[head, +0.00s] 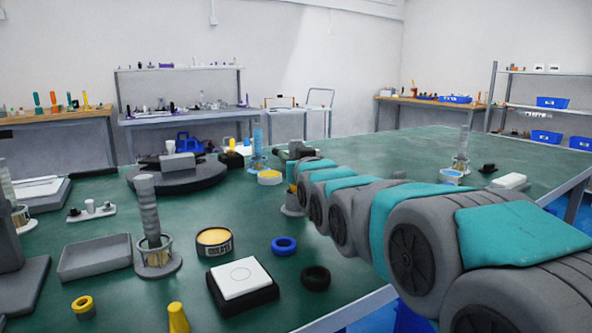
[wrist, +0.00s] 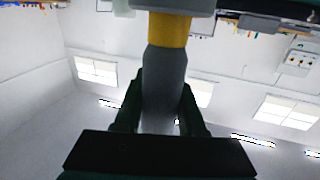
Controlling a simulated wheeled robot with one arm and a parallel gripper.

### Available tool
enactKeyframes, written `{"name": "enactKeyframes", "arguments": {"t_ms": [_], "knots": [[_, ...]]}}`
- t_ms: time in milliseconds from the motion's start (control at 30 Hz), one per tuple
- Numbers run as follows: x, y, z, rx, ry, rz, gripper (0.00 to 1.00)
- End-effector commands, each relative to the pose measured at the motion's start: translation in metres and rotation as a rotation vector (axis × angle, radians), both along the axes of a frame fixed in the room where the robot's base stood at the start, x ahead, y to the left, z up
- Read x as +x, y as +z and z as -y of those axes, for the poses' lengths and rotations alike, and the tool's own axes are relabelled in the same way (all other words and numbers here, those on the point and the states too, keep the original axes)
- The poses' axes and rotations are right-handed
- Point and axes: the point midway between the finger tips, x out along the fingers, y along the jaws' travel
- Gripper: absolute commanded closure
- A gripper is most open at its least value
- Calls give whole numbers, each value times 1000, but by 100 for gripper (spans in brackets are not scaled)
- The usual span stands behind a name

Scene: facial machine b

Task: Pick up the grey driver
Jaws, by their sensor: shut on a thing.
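In the wrist view, a grey driver (wrist: 165,75) stands between the two dark fingers of my gripper (wrist: 160,92), which is shut on its tapered grey body. A yellow band (wrist: 169,29) shows above the grey body, against a wider pale grey part at the top edge. In the head view, my arm reaches over the right side of the green table (head: 375,158) to its far middle. There my gripper is mostly hidden behind my own arm links, and I cannot make out the driver clearly.
A grey stacked column (head: 148,205) on a round base, a round tin (head: 214,241), a white-topped black block (head: 240,278), a blue ring (head: 284,245) and a black ring (head: 316,278) stand left of my arm. A dark round platform (head: 178,178) is farther back.

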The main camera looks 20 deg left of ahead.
Motion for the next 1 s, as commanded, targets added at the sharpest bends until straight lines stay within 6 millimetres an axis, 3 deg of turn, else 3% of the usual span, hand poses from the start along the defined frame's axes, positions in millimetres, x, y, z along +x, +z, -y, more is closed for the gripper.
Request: {"name": "enactKeyframes", "arguments": {"t_ms": [367, 800, 1000], "knots": [[0, 14, 0, 1, 0, 2, 100], [0, 80, 0, 4, 1, 4, 100], [0, 96, 0, 1, 0, 0, 100]]}}
